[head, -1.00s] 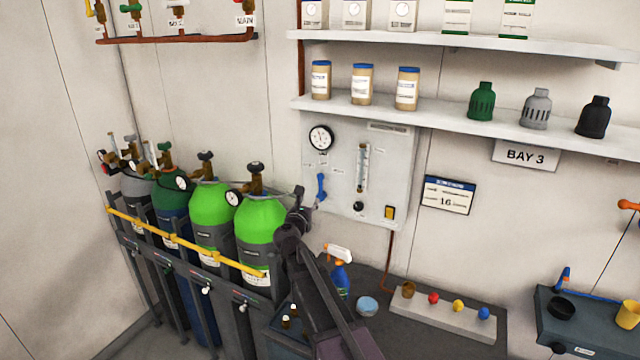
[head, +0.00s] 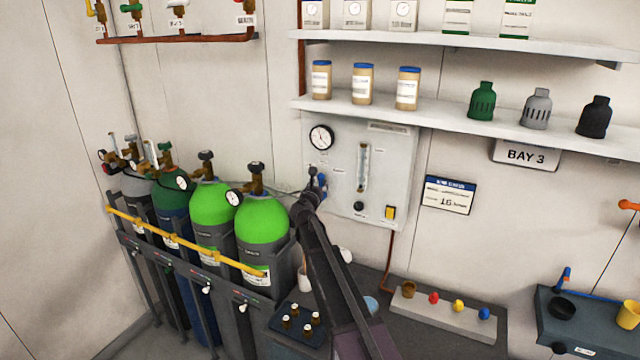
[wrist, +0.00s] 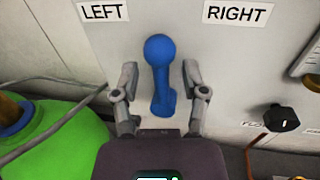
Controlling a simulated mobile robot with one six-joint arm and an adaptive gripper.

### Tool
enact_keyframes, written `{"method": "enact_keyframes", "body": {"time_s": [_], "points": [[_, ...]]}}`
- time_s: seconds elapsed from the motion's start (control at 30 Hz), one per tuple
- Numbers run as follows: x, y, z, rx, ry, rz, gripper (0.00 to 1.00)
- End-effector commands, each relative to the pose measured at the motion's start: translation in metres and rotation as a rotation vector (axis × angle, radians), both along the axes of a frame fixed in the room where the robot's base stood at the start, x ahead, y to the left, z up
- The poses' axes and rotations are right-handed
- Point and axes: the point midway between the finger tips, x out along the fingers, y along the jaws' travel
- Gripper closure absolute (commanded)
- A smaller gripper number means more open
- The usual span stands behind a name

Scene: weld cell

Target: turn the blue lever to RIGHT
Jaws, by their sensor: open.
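The blue lever (wrist: 159,72) is on the pale wall panel. In the wrist view its round knob is up, leaning slightly left, between the LEFT label (wrist: 103,11) and the RIGHT label (wrist: 237,14). My gripper (wrist: 159,78) is open, with one finger on each side of the lever and a visible gap on both sides. In the head view my gripper (head: 315,182) is at the panel's lower left and mostly hides the blue lever.
The panel (head: 390,150) also carries a round gauge (head: 321,137), a flow tube (head: 363,167) and a black knob (wrist: 281,118). A green cylinder (wrist: 50,140) and a grey hose are close on the left. Shelves (head: 430,110) with jars are above.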

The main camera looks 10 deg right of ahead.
Motion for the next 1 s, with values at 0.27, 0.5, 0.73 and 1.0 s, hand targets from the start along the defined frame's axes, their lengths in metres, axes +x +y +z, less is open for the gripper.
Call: {"method": "enact_keyframes", "body": {"time_s": [0.27, 0.5, 0.73, 1.0], "points": [[0.0102, -0.0055, 0.0000, 0.000, 0.000, 0.000, 0.43], [0.0099, -0.0057, 0.0000, 0.000, 0.000, 0.000, 0.43], [0.0099, -0.0058, 0.0000, 0.000, 0.000, -0.001, 1.00], [0.0100, -0.0046, 0.0001, 0.001, -0.002, 0.001, 1.00]]}}
